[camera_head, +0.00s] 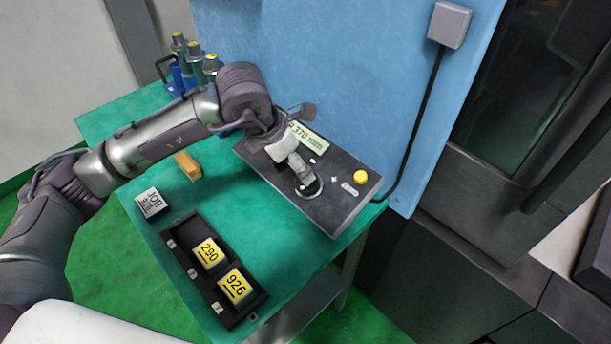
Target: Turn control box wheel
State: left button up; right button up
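The control box (339,208) is a dark grey slab on the green table, with a yellow button (361,177), a small display reading "370 mm" (309,137) and white markings on its top. The wheel (313,190) shows only in part as a round pale-rimmed shape on the box. My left gripper (306,178) is over the box and reaches down to the wheel. Its fingers hide part of the wheel, and I cannot tell whether they grip it. My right gripper is not in view.
A black tray (244,308) holds two yellow-topped blocks, "290" (208,252) and "926" (235,285). A "JOB" block (151,203), a wooden block (188,166) and several bottle-like holders (195,62) stand on the table (153,110). A blue panel (330,70) rises behind.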

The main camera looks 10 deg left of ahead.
pick_arm(q)
jog(key=p+x, duration=0.1)
jog(key=x, duration=0.7)
jog(key=shift+w, duration=0.1)
jog(key=shift+c, duration=0.3)
jog(key=c, duration=1.1)
